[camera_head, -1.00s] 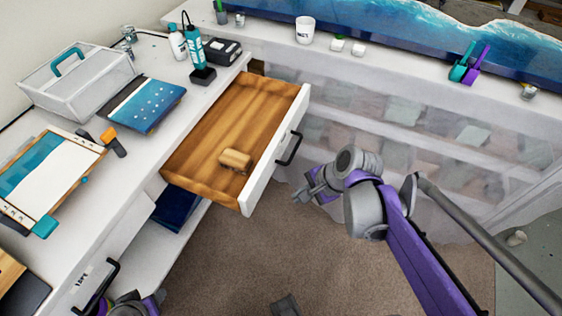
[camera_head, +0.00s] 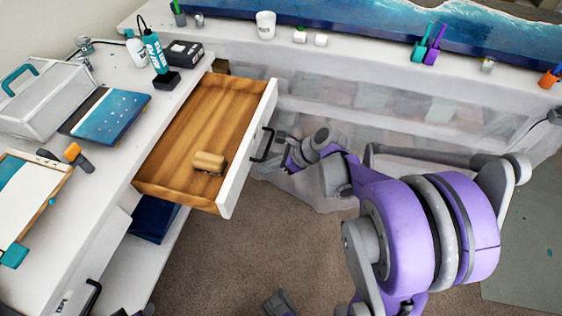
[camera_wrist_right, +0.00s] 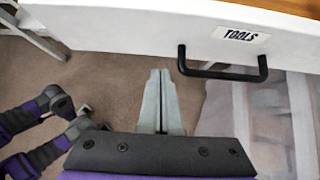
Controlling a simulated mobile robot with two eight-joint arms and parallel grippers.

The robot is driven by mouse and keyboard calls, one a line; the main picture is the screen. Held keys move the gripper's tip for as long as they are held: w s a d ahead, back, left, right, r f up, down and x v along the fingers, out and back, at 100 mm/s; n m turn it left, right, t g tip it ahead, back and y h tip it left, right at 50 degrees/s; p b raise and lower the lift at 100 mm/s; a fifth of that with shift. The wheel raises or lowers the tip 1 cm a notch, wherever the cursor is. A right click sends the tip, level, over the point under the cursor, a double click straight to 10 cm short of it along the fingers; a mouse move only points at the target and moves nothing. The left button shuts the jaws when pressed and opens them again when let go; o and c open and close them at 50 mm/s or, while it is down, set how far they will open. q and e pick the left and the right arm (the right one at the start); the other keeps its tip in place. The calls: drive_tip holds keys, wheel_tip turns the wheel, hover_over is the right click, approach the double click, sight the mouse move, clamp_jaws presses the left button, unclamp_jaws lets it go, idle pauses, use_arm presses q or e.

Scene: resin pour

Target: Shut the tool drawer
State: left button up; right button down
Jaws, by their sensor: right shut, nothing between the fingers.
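The tool drawer (camera_head: 147,190) is pulled well out of the white bench, its wooden inside showing. A small tan wooden block (camera_head: 209,162) lies in it near the front. Its white front (camera_head: 245,165) has a black bar handle (camera_head: 265,145); in the right wrist view the front (camera_wrist_right: 130,22) carries a "TOOLS" label (camera_wrist_right: 240,35) above the handle (camera_wrist_right: 222,74). My right gripper (camera_head: 284,160) is outside the drawer front, close to the handle. In the right wrist view its fingers (camera_wrist_right: 158,72) are together and empty, left of the handle.
The bench top holds a white caddy (camera_head: 45,105), a blue panel (camera_head: 105,115), bottles (camera_head: 154,52) and a black box (camera_head: 185,53). A clear-sided shelf unit (camera_head: 400,95) stands behind. Carpeted floor (camera_head: 225,260) is open in front of the drawer.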

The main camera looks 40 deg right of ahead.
sight(247, 167)
drive_tip(key=shift+w+a+r, duration=0.1)
drive_tip(key=shift+w+a, duration=1.1)
drive_tip(key=shift+w, duration=0.3)
drive_tip(key=w+a, duration=0.5)
drive_tip(key=w, duration=0.2)
drive_tip(key=w+a+b, duration=0.1)
drive_tip(key=w+a, duration=0.5)
drive_tip(key=w, duration=0.1)
drive_tip(key=w+a, duration=0.5)
drive_tip(key=w, duration=0.2)
drive_tip(key=shift+w+a+b, duration=0.2)
drive_tip(key=shift+a+b, duration=0.1)
drive_tip(key=shift+b, duration=0.1)
drive_tip(key=shift+w+a+r, duration=0.1)
drive_tip(key=shift+w+a, duration=0.05)
